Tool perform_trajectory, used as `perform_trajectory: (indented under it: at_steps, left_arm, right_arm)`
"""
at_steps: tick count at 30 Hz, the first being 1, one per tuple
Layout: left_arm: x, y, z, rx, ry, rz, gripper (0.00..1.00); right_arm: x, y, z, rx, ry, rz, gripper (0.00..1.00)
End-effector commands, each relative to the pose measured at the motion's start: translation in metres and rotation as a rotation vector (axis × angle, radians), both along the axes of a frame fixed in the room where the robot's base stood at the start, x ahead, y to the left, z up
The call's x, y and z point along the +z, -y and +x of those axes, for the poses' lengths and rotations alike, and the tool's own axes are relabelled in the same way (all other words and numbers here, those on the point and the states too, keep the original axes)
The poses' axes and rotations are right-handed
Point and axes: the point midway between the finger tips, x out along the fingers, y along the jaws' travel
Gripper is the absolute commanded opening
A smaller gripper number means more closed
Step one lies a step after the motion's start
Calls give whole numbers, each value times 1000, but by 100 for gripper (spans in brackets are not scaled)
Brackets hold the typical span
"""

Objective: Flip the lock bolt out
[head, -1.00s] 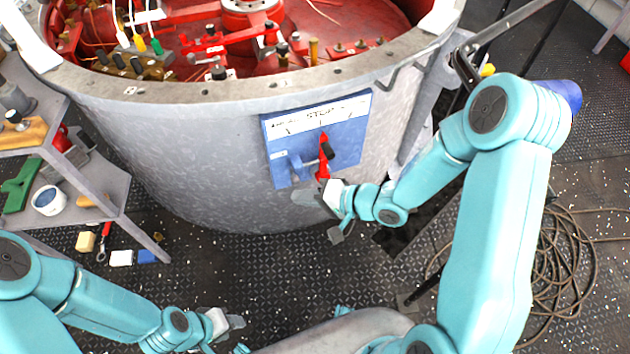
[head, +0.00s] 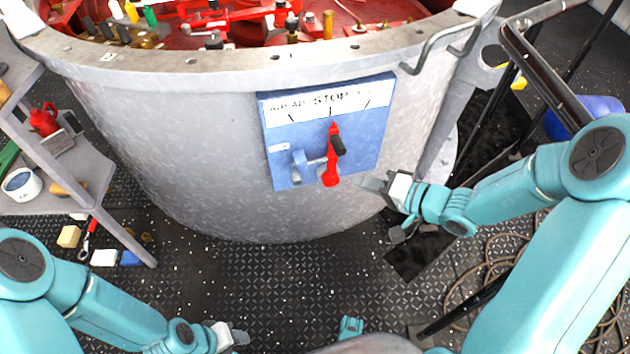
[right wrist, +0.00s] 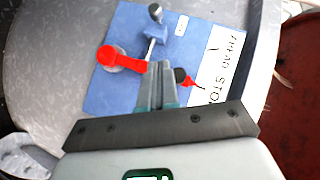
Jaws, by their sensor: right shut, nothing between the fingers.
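The blue panel (head: 283,135) on the drum carries a label reading STOP and a red lever (head: 332,165) with a black knob, pointing up at the middle mark. The lock bolt (head: 317,161), a thin grey rod, runs from a small blue block (head: 299,168) to the lever. The wrist view shows the bolt (right wrist: 149,50) and its dark ball end. My right gripper (head: 366,183) is shut and empty, right of the lever's lower end; its fingers (right wrist: 157,85) hide part of the lever in the wrist view. My left gripper (head: 240,337) is low, far from the panel; its jaws are unclear.
The grey drum (head: 180,150) has a flanged rim and red parts inside. A grey shelf (head: 90,180) stands at the left, with loose items on the floor. A handrail (head: 545,60) and coiled cable (head: 500,265) are at the right. The deck before the drum is clear.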

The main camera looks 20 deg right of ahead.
Motion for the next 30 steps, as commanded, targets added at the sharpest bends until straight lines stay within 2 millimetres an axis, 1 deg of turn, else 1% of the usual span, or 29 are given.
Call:
perform_trajectory:
  at_steps: [7,11,23,24,27,30]
  left_arm:
    - [-1,0,0,0,0,0,43]
    - [-8,0,0,0,0,0,43]
    - [-40,0,0,0,0,0,43]
    - [-44,0,0,0,0,0,43]
    - [-52,-2,2,9,4,2,43]
    - [-56,-3,3,14,5,2,43]
  right_arm:
    - [-1,1,3,1,0,-1,0]
    - [-7,-6,14,4,0,-1,0]
    - [-35,-52,79,5,1,0,0]
    - [-39,-58,82,5,0,1,0]
    - [-46,-72,82,4,-1,1,0]
    - [-49,-81,83,2,0,1,0]
